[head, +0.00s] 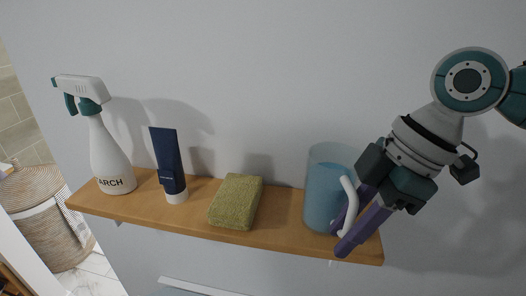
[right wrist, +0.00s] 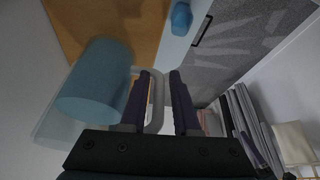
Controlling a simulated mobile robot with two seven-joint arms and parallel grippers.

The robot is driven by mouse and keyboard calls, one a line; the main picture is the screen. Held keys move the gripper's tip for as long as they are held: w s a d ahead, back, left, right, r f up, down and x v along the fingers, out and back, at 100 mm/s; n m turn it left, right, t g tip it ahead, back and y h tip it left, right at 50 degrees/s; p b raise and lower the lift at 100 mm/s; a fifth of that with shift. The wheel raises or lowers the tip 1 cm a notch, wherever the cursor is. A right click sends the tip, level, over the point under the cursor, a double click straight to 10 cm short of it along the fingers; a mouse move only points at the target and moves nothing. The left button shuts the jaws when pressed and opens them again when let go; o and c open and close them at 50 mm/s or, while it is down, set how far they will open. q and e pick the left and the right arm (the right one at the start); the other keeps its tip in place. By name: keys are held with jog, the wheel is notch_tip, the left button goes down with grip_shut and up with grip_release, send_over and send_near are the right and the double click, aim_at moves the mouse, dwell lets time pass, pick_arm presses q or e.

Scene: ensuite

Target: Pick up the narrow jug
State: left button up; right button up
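The narrow jug (head: 324,190) is a translucent blue vessel with a pale curved handle (head: 349,206). It stands upright near the right end of the wooden shelf (head: 283,231). My right gripper (head: 350,232) reaches down from the upper right, with its purple fingers on either side of the handle. In the right wrist view the jug (right wrist: 95,82) is to the left of the fingers. The handle passes between the fingertips (right wrist: 162,76), and a narrow gap shows beside the right finger, so the gripper looks open. My left gripper is not in view.
On the shelf, left of the jug, are a green sponge (head: 236,202), a dark blue tube (head: 168,161) and a white spray bottle (head: 108,150). The wall is close behind. A wicker basket (head: 42,215) stands on the floor at the left. The right wrist view shows a small blue object (right wrist: 181,18).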

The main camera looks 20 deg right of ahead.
grip_shut()
jog(key=shift+w, duration=0.1)
dwell(1.3)
